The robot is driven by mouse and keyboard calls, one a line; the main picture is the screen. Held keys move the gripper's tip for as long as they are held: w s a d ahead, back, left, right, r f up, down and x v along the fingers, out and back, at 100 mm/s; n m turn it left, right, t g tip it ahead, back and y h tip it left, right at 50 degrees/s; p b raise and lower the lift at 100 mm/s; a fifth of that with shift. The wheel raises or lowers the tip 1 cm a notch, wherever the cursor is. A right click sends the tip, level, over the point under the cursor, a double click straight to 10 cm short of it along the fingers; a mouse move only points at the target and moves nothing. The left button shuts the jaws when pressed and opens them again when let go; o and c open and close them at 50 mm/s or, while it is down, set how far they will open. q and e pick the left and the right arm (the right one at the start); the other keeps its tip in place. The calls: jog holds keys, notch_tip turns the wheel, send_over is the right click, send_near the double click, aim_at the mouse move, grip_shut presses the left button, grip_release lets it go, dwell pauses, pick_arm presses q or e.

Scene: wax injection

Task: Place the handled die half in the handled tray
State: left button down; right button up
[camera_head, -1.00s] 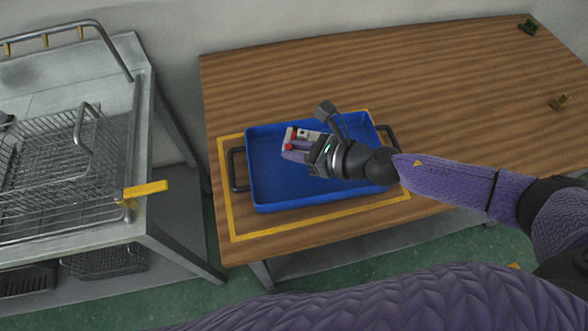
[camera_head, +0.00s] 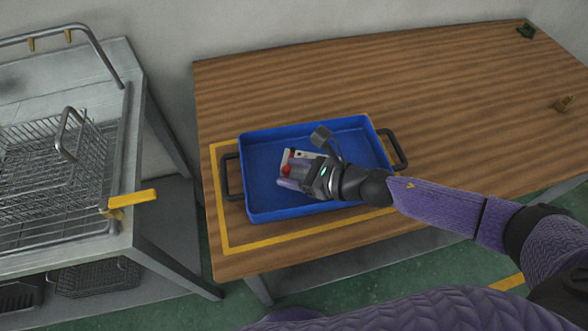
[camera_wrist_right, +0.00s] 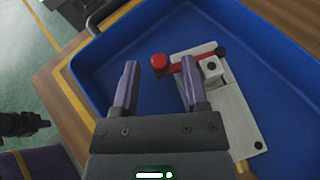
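The handled tray (camera_head: 262,207) is a blue tray with a dark handle at each end, standing on the wooden table. The handled die half (camera_head: 303,154), a pale metal plate with a red-knobbed handle, lies inside it, left of its middle. In the right wrist view the die half (camera_wrist_right: 238,115) appears flat on the tray floor (camera_wrist_right: 110,55). My right gripper (camera_head: 286,175) is low inside the tray. Its fingers (camera_wrist_right: 158,75) are spread apart; the right finger is close to the red handle, and I cannot tell if they touch. My left gripper is not in view.
A yellow outline (camera_head: 228,238) surrounds the tray on the table (camera_head: 420,90). A metal bench with wire baskets (camera_head: 40,165) and a yellow tab (camera_head: 130,198) stands to the left. The table behind the tray is clear.

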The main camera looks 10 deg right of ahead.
jog(key=shift+d+r, duration=0.1)
jog(key=shift+r, duration=0.15)
jog(key=b+v, duration=0.1)
jog(key=v, duration=1.1)
jog(key=shift+f, duration=0.15)
